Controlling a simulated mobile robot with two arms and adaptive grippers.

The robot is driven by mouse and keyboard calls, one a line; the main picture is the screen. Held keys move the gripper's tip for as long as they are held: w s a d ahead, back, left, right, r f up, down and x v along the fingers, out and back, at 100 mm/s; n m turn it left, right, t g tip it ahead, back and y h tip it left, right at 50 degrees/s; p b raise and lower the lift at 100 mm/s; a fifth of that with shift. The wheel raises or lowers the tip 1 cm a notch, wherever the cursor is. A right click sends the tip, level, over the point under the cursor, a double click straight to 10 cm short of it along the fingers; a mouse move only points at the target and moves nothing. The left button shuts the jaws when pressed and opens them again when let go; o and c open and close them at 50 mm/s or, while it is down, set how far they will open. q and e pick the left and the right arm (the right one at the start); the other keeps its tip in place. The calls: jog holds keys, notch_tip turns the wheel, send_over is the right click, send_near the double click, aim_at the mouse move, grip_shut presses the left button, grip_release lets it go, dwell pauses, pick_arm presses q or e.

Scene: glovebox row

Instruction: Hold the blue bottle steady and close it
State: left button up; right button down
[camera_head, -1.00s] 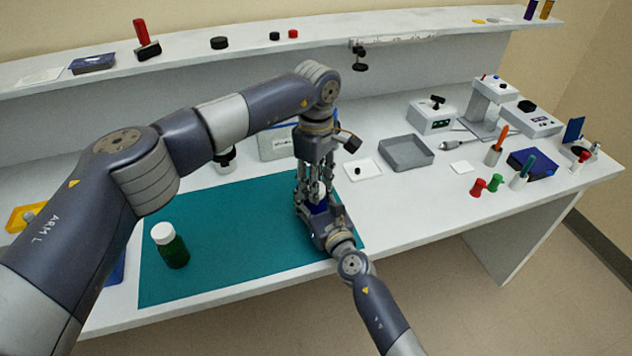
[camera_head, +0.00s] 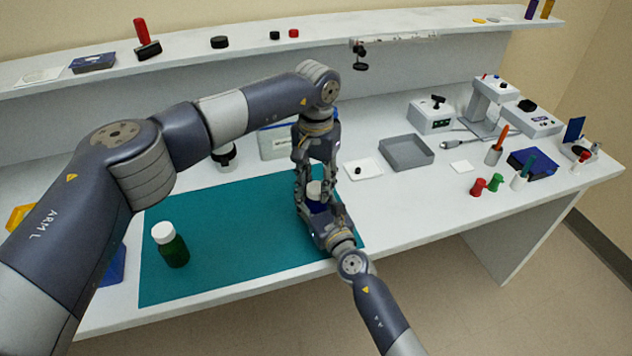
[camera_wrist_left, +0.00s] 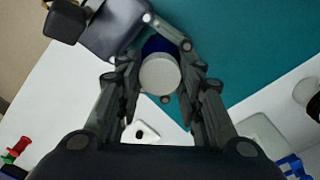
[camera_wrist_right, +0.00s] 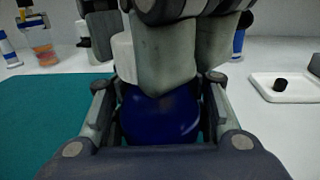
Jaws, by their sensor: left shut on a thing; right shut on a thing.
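The blue bottle (camera_head: 316,207) stands at the right part of the teal mat (camera_head: 215,262), with a white cap (camera_head: 315,188) at its top. My right gripper (camera_head: 318,212) is shut on the bottle's body; the right wrist view shows the blue body (camera_wrist_right: 160,118) between its fingers. My left gripper (camera_head: 314,182) comes down from above and is shut on the white cap, which also shows in the left wrist view (camera_wrist_left: 160,75). The fingers hide much of the cap, and I cannot tell how it sits on the neck.
A green bottle (camera_head: 170,246) with a white cap stands on the mat's left part. A white tray (camera_head: 363,170) with a small black piece and a grey tray (camera_head: 407,153) lie to the right. The middle of the mat is clear.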

pick_arm(q)
jog(key=o, duration=0.7)
jog(key=shift+r, duration=0.1)
jog(key=shift+r, duration=2.2)
jog(key=shift+c, duration=0.4)
